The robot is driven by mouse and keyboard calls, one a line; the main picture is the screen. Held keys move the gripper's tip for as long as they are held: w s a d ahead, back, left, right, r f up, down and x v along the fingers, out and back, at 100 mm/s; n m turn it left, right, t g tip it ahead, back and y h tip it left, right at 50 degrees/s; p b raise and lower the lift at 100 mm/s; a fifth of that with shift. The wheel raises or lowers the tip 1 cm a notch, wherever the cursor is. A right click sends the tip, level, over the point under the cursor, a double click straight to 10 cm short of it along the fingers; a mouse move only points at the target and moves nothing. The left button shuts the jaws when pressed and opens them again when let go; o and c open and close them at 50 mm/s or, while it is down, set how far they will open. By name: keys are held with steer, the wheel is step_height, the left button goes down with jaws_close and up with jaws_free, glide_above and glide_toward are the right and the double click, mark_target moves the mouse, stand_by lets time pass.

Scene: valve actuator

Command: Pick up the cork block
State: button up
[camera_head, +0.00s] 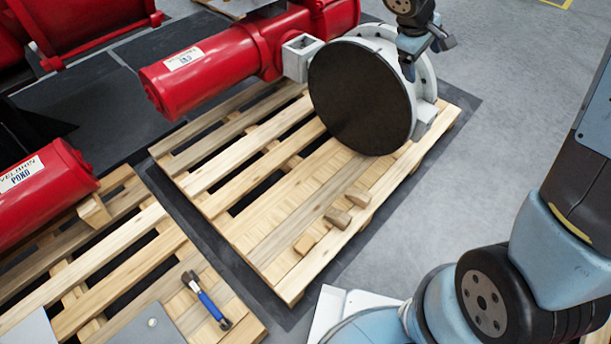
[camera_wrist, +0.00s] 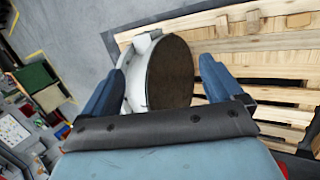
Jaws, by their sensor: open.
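Three small tan blocks lie in a row on the pallet in the head view: a far one (camera_head: 358,196), a middle darker one (camera_head: 338,217) and a near, more orange one (camera_head: 304,244). I cannot tell for sure which is the cork block. Small blocks also show at the top of the wrist view, one browner (camera_wrist: 253,21) and one paler (camera_wrist: 299,19). My gripper (camera_head: 427,57) is open and empty, above the far right side of the valve, well away from the blocks. In the wrist view its fingers (camera_wrist: 162,68) stand apart, with the valve seen beyond them.
The valve's large dark disc (camera_head: 360,98) and red actuator (camera_head: 240,60) rest on the pallet (camera_head: 225,205), behind the blocks. A blue-handled tool (camera_head: 207,303) lies on the nearer pallet. Grey floor (camera_head: 500,110) is clear to the right.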

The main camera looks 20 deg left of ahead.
steer(key=w+a+f+n+t, duration=0.1)
steer(key=a+f+n, duration=0.2)
steer(key=a+f, duration=0.5)
steer(key=w+a+f+n, duration=0.25)
steer(key=a+f, duration=0.35)
steer(key=f, duration=0.4)
steer(key=s+a+f+n+y, duration=0.1)
steer(key=s+a+f+n, duration=0.2)
steer(key=a+f, duration=0.35)
steer(key=s+a+f+n, duration=0.3)
steer(key=f, duration=0.7)
steer(key=n+g+y, duration=0.1)
steer(key=n+y, duration=0.1)
steer(key=n, duration=0.7)
glide_toward(305, 243)
steer(key=x, duration=0.4)
steer(key=shift+s+f, duration=0.15)
steer(key=shift+x, duration=3.25)
